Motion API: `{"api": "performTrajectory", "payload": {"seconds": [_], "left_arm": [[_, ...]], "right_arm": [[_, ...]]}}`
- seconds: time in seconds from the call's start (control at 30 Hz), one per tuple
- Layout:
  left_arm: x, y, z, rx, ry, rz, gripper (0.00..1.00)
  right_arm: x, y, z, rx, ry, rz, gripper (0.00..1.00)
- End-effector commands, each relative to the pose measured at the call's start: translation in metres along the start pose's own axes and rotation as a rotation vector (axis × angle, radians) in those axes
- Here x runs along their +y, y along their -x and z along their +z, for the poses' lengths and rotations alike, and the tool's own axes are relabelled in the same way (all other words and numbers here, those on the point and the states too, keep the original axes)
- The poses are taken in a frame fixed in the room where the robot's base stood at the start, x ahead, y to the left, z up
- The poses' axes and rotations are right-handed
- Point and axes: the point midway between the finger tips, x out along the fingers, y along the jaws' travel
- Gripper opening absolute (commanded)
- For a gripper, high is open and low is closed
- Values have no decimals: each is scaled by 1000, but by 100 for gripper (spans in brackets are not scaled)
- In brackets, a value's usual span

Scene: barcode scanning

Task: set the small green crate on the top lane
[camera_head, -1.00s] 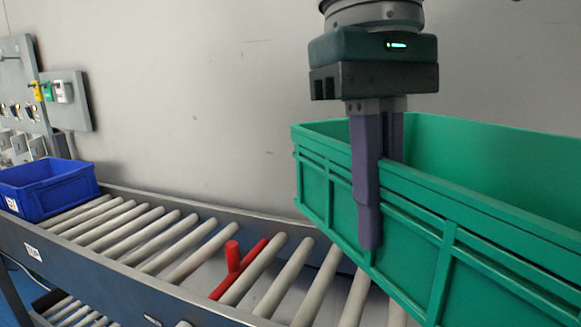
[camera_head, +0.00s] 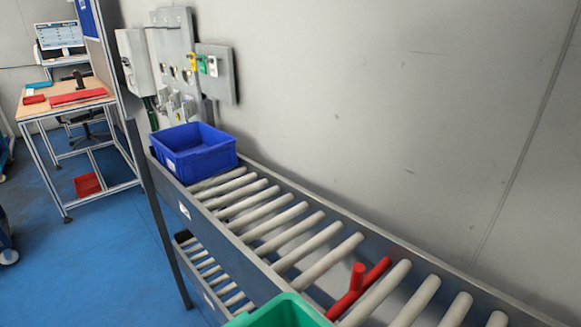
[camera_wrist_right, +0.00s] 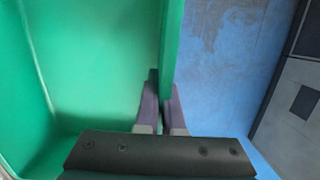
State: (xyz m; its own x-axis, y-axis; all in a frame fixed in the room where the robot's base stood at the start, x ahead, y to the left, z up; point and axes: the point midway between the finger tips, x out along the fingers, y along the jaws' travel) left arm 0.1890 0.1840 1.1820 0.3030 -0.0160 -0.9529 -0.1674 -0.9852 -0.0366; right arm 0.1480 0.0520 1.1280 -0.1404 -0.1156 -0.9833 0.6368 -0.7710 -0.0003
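The green crate (camera_head: 285,312) shows only as a corner at the bottom edge of the head view, in front of the conveyor's side rail. In the right wrist view the crate (camera_wrist_right: 90,70) fills the left side, and my right gripper (camera_wrist_right: 162,88) has one finger on each side of its wall, shut on it. Blue floor shows beside the wall there. The top lane (camera_head: 225,235) is a sloping lane of grey rollers along the wall. My left gripper is in neither view.
A blue crate (camera_head: 195,152) sits at the far left end of the top lane. A red bar-like part (camera_head: 358,285) lies among the rollers. The rollers between them are clear. A lower lane (camera_head: 212,275) runs beneath. A workbench (camera_head: 70,105) stands at the far left.

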Motion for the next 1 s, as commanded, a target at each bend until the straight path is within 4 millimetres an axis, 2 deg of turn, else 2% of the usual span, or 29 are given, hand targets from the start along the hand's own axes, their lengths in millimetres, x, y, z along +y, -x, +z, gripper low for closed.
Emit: {"api": "performTrajectory", "payload": {"seconds": [0.1, 0.23, 1.0], "left_arm": [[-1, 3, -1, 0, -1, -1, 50], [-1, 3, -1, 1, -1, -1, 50], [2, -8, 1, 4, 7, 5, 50]], "right_arm": [[-8, 2, 2, -2, 15, 4, 0], [-2, 1, 1, -1, 16, 6, 0], [80, -2, -1, -1, 13, 6, 0]]}}
